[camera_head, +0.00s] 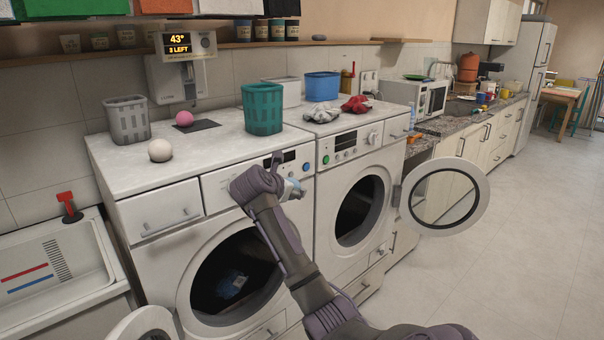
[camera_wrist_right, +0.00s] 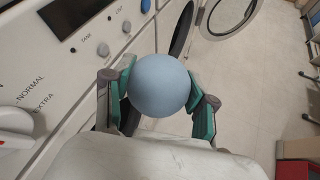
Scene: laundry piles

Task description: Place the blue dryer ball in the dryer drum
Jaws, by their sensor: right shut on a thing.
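The blue dryer ball (camera_wrist_right: 160,85) is held between the teal-padded fingers of my right gripper (camera_wrist_right: 162,88) in the right wrist view. In the head view my right gripper (camera_head: 291,186) is in front of the machines' control panels, above the door openings. My arm largely hides the ball there. The left machine's drum opening (camera_head: 212,285) is dark, with a bluish item inside. The right machine's drum opening (camera_head: 355,215) is dark and looks empty. I cannot tell which machine is the dryer. My left gripper is not in view.
The right machine's round door (camera_head: 444,198) stands open to the right. The left machine's door (camera_head: 145,325) is open at the bottom edge. A white ball (camera_head: 160,151), a pink ball (camera_head: 184,118), a grey basket (camera_head: 128,120) and a teal basket (camera_head: 262,109) stand on top.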

